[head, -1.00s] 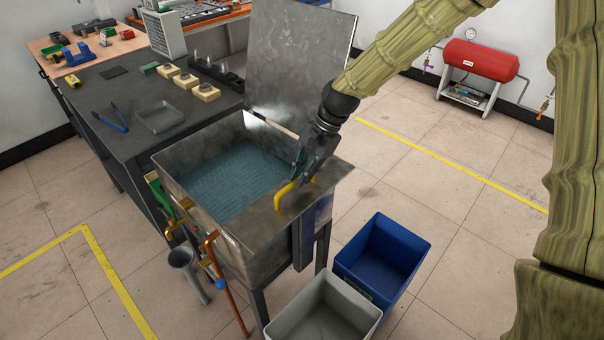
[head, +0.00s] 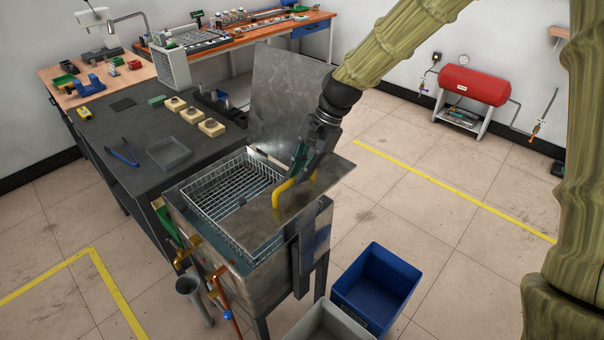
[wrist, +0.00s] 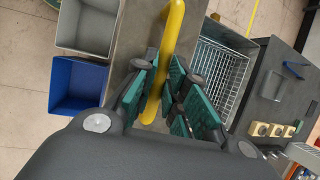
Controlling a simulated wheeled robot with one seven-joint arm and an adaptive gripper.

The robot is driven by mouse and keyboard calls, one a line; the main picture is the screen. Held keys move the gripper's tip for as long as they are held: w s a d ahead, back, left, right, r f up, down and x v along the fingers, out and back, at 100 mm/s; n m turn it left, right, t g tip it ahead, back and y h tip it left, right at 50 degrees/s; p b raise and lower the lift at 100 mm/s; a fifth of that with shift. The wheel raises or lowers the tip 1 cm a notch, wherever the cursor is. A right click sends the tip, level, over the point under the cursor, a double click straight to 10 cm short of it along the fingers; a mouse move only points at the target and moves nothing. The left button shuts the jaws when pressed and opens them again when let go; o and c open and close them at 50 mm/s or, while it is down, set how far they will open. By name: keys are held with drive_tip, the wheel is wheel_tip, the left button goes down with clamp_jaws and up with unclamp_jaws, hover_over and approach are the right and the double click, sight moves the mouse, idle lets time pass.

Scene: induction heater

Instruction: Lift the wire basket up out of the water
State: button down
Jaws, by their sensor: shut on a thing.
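The wire basket (head: 232,192) stands above the rim of the metal tank (head: 262,292), level and apparently empty. It also shows in the wrist view (wrist: 217,82). A flat metal plate (head: 262,208) adjoins the basket and carries a yellow handle (head: 281,195). My gripper (head: 299,180) is shut on this handle from above. In the wrist view its teal finger pads (wrist: 162,85) lie on both sides of the yellow bar (wrist: 166,50).
A raised metal lid (head: 290,95) stands behind the tank. A dark table (head: 100,137) with a tray (head: 169,153) and blue tongs (head: 122,155) adjoins it at the left. A blue bin (head: 377,287) and a grey bin (head: 325,325) stand on the floor in front.

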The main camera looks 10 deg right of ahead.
drive_tip(key=shift+w+r, duration=0.2)
drive_tip(key=shift+r, duration=0.1)
drive_tip(key=c, duration=1.7)
unclamp_jaws()
drive_tip(key=shift+o, duration=1.2)
drive_tip(key=shift+s, duration=0.2)
drive_tip(key=shift+w, duration=0.1)
drive_tip(key=v, duration=1.2)
drive_tip(key=shift+f, duration=0.1)
